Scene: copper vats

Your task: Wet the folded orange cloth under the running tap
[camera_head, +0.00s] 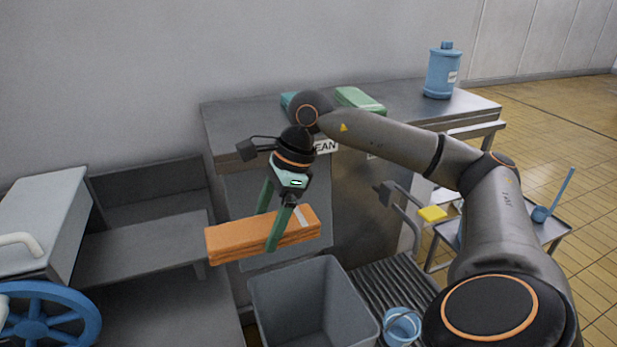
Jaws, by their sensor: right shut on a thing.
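The folded orange cloth (235,240) is a flat oblong bundle, held up in the air left of the middle of the head view. My right gripper (272,228) is shut on it, with its green fingers across the cloth's right half. The cloth hangs above and left of a grey open bin. I cannot make out a tap or running water for certain. My left gripper is out of view.
The grey bin (312,300) stands below, beside a dark ribbed surface and a blue bucket (402,328). Behind is a metal cabinet with a blue jug (442,72) and a green folded cloth (360,101). A blue wheel (45,315) is at lower left.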

